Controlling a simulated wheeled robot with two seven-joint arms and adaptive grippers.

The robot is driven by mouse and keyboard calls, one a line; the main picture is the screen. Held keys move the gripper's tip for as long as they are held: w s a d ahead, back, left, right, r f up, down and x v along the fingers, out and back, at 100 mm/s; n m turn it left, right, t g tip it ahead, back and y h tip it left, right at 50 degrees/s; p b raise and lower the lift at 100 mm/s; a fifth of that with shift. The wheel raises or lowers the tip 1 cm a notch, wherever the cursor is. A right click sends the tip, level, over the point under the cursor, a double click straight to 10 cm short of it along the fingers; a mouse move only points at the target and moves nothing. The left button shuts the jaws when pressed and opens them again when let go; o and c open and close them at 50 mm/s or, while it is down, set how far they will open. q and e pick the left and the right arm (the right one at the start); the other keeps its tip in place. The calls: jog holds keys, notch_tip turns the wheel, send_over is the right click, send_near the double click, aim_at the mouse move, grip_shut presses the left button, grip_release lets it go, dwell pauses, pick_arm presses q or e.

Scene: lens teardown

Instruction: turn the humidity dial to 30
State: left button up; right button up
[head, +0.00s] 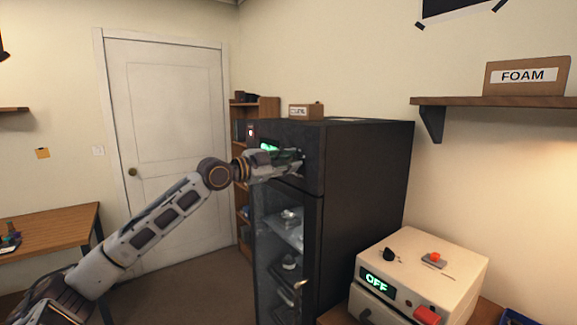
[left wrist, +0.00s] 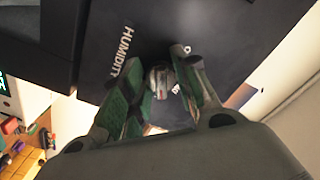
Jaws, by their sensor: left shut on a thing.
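The dark cabinet (head: 365,190) stands in the middle of the head view, with a green lit display (head: 268,146) on its upper front, partly covered by my arm and too small to read. My left gripper (head: 299,161) is at the cabinet's upper front panel. In the left wrist view, the humidity dial (left wrist: 160,77) is a small pale grey knob between the green-padded fingers of my left gripper (left wrist: 163,84), which is shut on it. The word HUMIDITY shows on the dark panel beside it. The dial's setting cannot be read. My right gripper is not in view.
A cream box (head: 455,262) with an OFF display, a black knob and red controls stands at the lower right. A shelf (head: 480,102) with a FOAM box (head: 527,77) hangs above it. A small labelled box (head: 306,111) sits on the cabinet. A wooden table (head: 50,232) is at left.

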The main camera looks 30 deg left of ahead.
pick_arm(q)
jog(key=shift+m, duration=0.4)
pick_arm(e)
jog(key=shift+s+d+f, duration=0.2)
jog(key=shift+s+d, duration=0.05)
pick_arm(q)
jog(key=shift+m, duration=0.3)
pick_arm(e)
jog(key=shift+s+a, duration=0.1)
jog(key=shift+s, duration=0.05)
pick_arm(q)
jog(key=o, duration=1)
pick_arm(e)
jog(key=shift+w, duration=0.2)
pick_arm(q)
jog(key=shift+s+a, duration=0.2)
jog(key=shift+s, duration=0.1)
